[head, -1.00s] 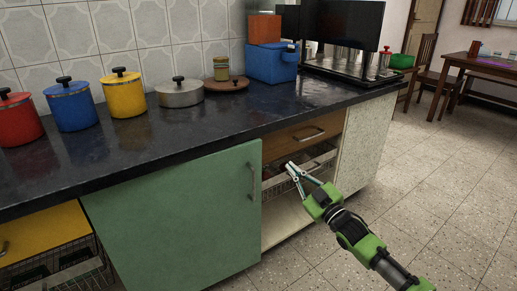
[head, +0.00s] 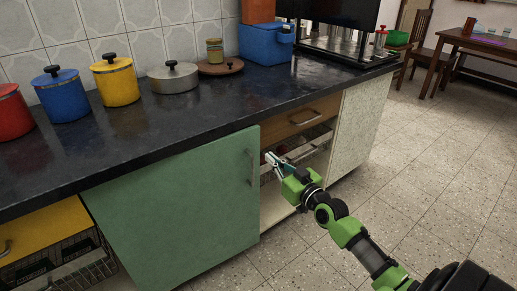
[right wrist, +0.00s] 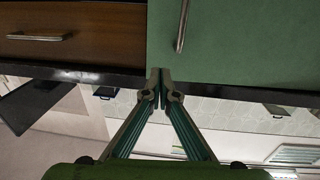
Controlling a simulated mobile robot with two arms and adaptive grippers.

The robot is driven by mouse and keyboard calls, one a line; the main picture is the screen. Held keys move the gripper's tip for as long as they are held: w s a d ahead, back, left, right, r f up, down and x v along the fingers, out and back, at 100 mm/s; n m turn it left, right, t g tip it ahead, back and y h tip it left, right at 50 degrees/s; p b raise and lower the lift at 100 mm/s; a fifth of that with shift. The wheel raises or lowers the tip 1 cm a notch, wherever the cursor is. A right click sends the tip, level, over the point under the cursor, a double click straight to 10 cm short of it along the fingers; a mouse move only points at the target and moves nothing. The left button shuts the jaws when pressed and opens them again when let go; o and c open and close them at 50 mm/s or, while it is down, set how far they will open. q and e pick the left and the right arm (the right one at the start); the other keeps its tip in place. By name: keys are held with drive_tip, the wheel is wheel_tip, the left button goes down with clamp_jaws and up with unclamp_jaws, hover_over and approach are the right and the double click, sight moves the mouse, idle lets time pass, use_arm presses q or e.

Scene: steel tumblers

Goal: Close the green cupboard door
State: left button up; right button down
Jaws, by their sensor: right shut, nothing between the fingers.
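The green cupboard door (head: 175,205) stands under the black worktop, with its upright metal handle (head: 251,168) near its right edge. It lies nearly in line with the cupboard front. I cannot tell whether it is fully closed or slightly ajar. My right gripper (head: 269,157) is shut and empty, with its fingertips just right of the handle edge. In the right wrist view, the shut fingertips (right wrist: 160,72) overlap the top corner of the green door (right wrist: 240,45) beside the wooden drawer; contact cannot be told. My left gripper is not in view.
Right of the door are a wooden drawer (head: 300,118) and an open wire basket (head: 308,150). A yellow drawer (head: 45,228) and another wire basket (head: 75,268) are at the left. Pots stand on the worktop (head: 190,115). The tiled floor (head: 400,200) at the right is clear.

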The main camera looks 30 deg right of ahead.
sight(254, 143)
drive_tip(key=w+b, duration=0.1)
drive_tip(key=w, duration=0.5)
drive_tip(key=shift+w, duration=0.3)
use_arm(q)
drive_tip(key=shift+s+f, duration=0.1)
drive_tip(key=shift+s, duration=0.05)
use_arm(e)
drive_tip(key=shift+w, duration=0.75)
